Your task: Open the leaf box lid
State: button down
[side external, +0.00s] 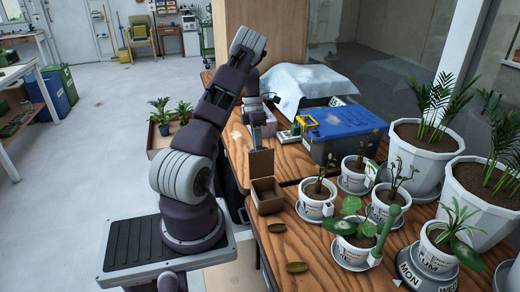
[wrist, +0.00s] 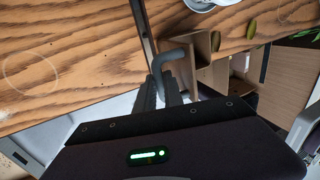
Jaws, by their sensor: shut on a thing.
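The leaf box (side external: 268,205) is a small brown open-topped box near the left edge of the wooden table. Its lid (side external: 261,163) stands upright at the back of the box, so the inside shows. My gripper (side external: 258,143) is just behind the lid's top, its tips partly hidden by it. In the wrist view my gripper (wrist: 163,92) is shut around a dark grey hooked piece (wrist: 178,55), which curves beside the brown box (wrist: 200,55). I cannot tell whether the hook touches the lid.
Several white pots with plants, such as one small pot (side external: 316,207), stand right of the box. A blue-lidded crate (side external: 340,125) is behind them. Two dark green leaves (side external: 277,228) lie on the table (side external: 330,275) in front of the box. A white cloth (side external: 305,82) lies farther back.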

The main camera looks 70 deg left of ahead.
jog(key=shift+s+a+f, duration=0.1)
jog(key=shift+a+f, duration=0.45)
jog(key=shift+a, duration=0.2)
jog(key=shift+s+a+f, duration=0.1)
jog(key=shift+a+f, duration=0.4)
jog(key=shift+a, duration=0.35)
jog(key=c, duration=1.5)
grip_release()
jog(key=shift+o, duration=0.2)
jog(key=v, duration=0.7)
jog(key=shift+w, duration=0.15)
